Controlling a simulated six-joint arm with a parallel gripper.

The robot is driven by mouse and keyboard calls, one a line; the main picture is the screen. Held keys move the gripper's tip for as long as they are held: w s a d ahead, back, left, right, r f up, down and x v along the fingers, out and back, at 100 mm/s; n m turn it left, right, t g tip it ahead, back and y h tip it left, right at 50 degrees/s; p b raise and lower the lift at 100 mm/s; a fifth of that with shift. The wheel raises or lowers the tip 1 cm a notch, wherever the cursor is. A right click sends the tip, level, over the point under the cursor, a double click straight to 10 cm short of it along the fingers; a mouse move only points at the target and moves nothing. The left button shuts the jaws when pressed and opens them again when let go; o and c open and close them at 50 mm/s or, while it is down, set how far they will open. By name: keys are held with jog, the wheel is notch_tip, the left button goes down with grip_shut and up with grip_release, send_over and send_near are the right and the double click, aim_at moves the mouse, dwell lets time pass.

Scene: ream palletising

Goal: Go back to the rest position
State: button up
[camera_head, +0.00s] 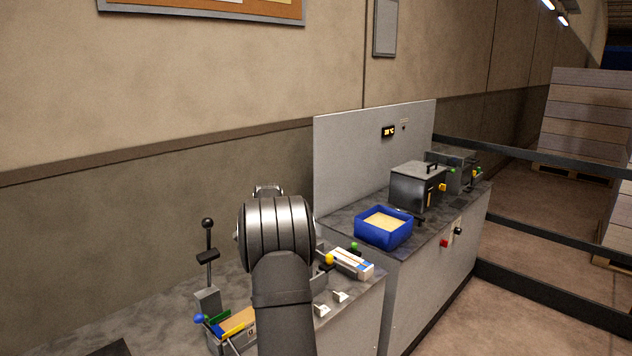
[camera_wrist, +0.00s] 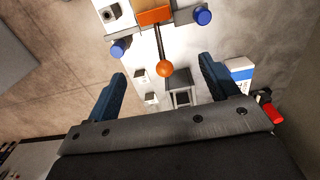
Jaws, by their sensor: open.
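My gripper (camera_wrist: 160,92) shows in the wrist view with its two blue fingers spread wide and nothing between them. An orange ball knob (camera_wrist: 165,69) on a thin dark rod shows between and beyond the fingertips. I cannot tell its height relative to them. In the head view my arm's dark links stand in front of the near worktop, and the gripper itself is hidden there.
A blue bin (camera_head: 384,228) with pale contents stands on the far counter, near a grey lidded box (camera_head: 418,186). A lever with a black knob (camera_head: 207,223) rises left of my arm. A dark rail (camera_head: 530,221) runs at right.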

notch_tip(320, 180, down, 5)
jog(key=shift+f, duration=0.2)
jog(key=shift+w+d+f, duration=0.65)
jog(key=shift+f, duration=0.35)
jog(key=shift+w+d+f, duration=0.6)
jog(key=shift+f, duration=0.35)
jog(key=shift+w+d+f, duration=0.65)
jog(key=shift+f, duration=0.35)
jog(key=r, duration=0.4)
jog(key=s+a+r, duration=0.1)
jog(key=r, duration=0.4)
jog(key=s+a+r, duration=0.1)
jog(key=r, duration=0.4)
jog(key=shift+f, duration=4.9)
jog(key=c, duration=1.5)
